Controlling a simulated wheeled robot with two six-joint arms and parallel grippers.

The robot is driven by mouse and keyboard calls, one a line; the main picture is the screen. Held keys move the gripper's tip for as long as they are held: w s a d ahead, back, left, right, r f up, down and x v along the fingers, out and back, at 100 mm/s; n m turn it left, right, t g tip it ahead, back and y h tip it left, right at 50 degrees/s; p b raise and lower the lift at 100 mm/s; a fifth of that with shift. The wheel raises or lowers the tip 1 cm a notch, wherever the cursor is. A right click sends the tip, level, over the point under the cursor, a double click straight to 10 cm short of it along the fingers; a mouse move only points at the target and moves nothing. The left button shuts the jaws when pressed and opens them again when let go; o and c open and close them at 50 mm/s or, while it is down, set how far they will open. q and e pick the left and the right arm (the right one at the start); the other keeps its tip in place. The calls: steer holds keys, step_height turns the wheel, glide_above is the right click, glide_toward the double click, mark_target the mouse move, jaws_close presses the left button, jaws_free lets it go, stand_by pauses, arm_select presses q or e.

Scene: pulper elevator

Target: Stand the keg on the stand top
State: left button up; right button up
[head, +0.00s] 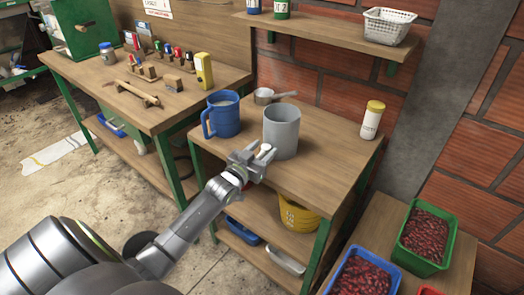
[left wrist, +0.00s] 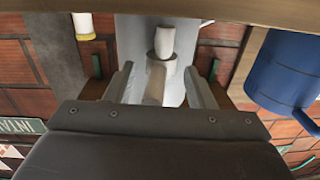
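A plain grey cylinder (head: 282,131), the likeliest keg, stands upright on a wooden stand top (head: 320,158). It also fills the middle of the left wrist view (left wrist: 190,30). A pale knob-like part (left wrist: 162,55) projects from its near side toward my left gripper. My left gripper (head: 258,156) is at the cylinder's near left side, low, just above the wood. In the left wrist view the fingers (left wrist: 163,88) are apart, one each side of the pale part, with gaps showing. My right gripper is out of view.
A blue mug (head: 222,114) stands close left of the cylinder. A small saucepan (head: 268,96) lies behind, and a yellow-capped bottle (head: 372,120) stands right. A yellow tub (head: 298,215) is below. Bean crates (head: 425,236) stand at lower right. The front right wood is clear.

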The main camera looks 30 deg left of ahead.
arm_select(q)
steer(key=shift+r, duration=0.15)
steer(key=shift+s, duration=0.25)
steer(key=s, duration=1.1)
steer(key=shift+s, duration=0.25)
